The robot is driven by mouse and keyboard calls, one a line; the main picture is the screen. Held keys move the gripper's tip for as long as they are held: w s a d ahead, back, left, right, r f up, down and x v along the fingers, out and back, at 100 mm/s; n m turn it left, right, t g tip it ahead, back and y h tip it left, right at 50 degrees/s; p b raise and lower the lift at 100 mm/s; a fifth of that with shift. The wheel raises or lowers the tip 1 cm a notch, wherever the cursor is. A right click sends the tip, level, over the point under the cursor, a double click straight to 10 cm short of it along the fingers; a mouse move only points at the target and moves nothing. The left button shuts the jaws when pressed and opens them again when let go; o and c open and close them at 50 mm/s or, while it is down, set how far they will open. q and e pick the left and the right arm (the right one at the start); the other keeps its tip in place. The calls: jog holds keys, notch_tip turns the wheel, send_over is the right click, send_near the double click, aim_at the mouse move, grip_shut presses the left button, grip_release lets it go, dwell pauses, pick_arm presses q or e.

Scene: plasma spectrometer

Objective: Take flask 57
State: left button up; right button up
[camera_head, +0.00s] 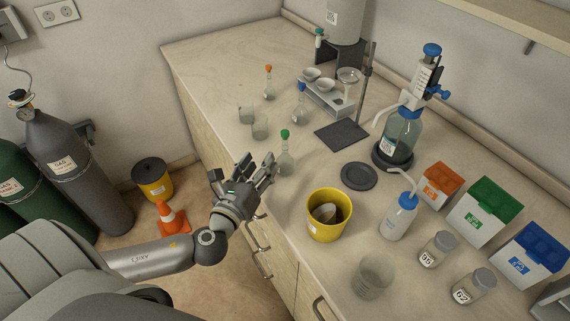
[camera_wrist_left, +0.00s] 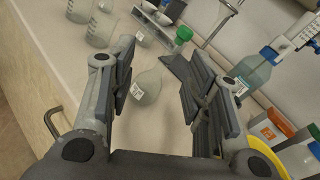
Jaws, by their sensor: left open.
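Three small stoppered glass flasks stand on the bench: one with a green stopper (camera_head: 285,164), one with a blue stopper (camera_head: 299,114) and one with an orange stopper (camera_head: 268,87). Their labels are too small to read, so I cannot tell which is 57. My left gripper (camera_head: 260,170) is open at the bench's front edge, just left of the green-stoppered flask. In the left wrist view that flask (camera_wrist_left: 147,88) shows upright between the spread fingers (camera_wrist_left: 158,95), with no visible grip on it. My right gripper is not in view.
Two beakers (camera_head: 260,128) stand behind the green-stoppered flask. A yellow bin (camera_head: 329,228) stands to its right, with a dark round lid (camera_head: 358,176) behind. A stand base (camera_head: 342,134), a dispenser bottle (camera_head: 402,132) and a wash bottle (camera_head: 397,218) are farther right.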

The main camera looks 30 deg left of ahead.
aim_at(283, 141)
pick_arm(q)
jog(key=w+m+h, duration=0.1)
jog(key=w, duration=0.1)
jog(key=w+m+p, duration=0.1)
jog(key=m, duration=0.1)
jog(key=w+d+r+m+h, duration=0.1)
jog(key=w+m, duration=0.1)
jog(key=shift+w+d+t+h, duration=0.1)
jog(key=shift+w+t+h, duration=0.2)
jog(key=shift+w+t, duration=0.1)
jog(key=shift+w+f+p, duration=0.15)
jog(key=shift+w+p, duration=0.25)
jog(key=shift+w, duration=0.3)
jog(key=w+p, duration=0.1)
jog(key=w, duration=0.2)
jog(key=shift+w+f, duration=0.15)
jog(key=shift+f, duration=0.05)
jog(key=shift+w+f, duration=0.15)
jog(key=shift+w, duration=0.45)
jog(key=shift+s, duration=0.1)
grip_shut()
